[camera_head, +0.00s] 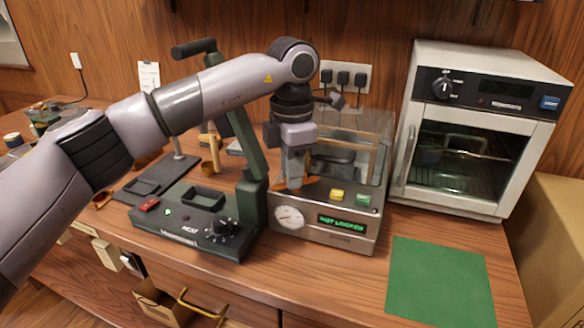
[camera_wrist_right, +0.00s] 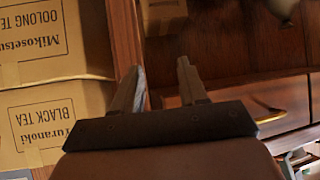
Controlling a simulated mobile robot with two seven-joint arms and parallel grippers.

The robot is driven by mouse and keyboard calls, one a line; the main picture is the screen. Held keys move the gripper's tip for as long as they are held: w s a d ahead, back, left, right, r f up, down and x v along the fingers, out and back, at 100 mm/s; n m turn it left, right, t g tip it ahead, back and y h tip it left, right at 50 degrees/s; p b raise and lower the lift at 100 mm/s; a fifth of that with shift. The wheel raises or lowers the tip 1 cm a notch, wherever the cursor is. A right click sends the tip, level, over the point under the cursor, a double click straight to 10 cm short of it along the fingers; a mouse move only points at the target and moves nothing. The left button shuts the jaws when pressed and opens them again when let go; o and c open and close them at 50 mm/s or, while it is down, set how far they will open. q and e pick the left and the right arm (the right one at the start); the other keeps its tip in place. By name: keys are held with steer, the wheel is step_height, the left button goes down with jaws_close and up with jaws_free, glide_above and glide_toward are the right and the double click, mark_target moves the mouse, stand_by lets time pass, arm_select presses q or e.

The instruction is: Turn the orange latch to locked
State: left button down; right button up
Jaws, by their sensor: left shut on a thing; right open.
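The orange latch (camera_head: 309,181) is on the top of the metal machine (camera_head: 331,243), at its left side. My left gripper (camera_head: 294,184) points down and is shut on the latch; its fingers hide the middle of it. The machine's display (camera_head: 347,222) reads "NOT LOCKED". A round gauge (camera_head: 289,217) is left of the display, and a yellow button (camera_head: 337,195) and a green button (camera_head: 363,200) are right of the latch. My right gripper (camera_wrist_right: 158,85) is open and empty in the right wrist view, away from the latch.
A dark green heat press (camera_head: 185,237) stands left of the machine, close to my left arm. An oven (camera_head: 470,130) stands at the right, and a green mat (camera_head: 440,282) lies on the counter. Tea boxes (camera_wrist_right: 60,120) stand left of my right gripper.

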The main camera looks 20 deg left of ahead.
arm_select(q)
steer(key=n, duration=0.4)
steer(key=shift+s+n, duration=0.1)
steer(key=shift+n, duration=0.2)
steer(key=n, duration=0.5)
steer(key=shift+d, duration=0.2)
steer(key=shift+n, duration=0.3)
steer(key=c, duration=1.2)
jaws_free()
steer(key=shift+o, duration=0.2)
step_height(320, 180, up, 7)
steer(key=shift+r, duration=0.15)
